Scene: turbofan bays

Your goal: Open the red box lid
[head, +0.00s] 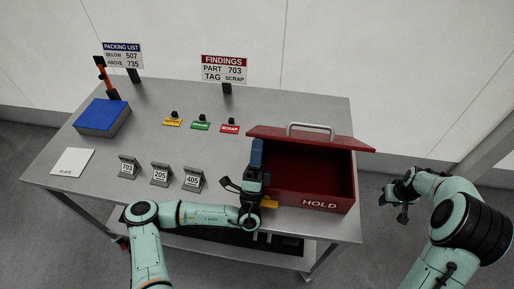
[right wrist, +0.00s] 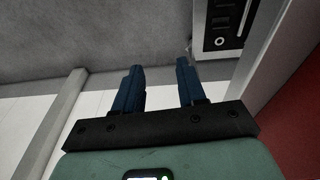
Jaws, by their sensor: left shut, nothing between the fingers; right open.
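The red box (head: 321,203), marked HOLD, stands at the right end of the grey table. Its dark red inside shows from above and looks empty where visible. The red lid (head: 270,133), with a pale bar handle (head: 310,127), is raised along the box's far side. My left gripper (head: 257,146) is shut and empty, its blue fingers at the box's left side, hiding part of that side. Whether it touches the box I cannot tell. My right gripper (head: 389,200) is off the table to the right, apart from the box. Its blue fingers are spread and empty in the right wrist view (right wrist: 159,72).
The table (head: 130,190) also holds a blue box (head: 102,116), a white plate (head: 73,162), small numbered stands (head: 160,175), coloured tags (head: 201,126), a findings sign (head: 224,68) and a packing list sign (head: 122,54).

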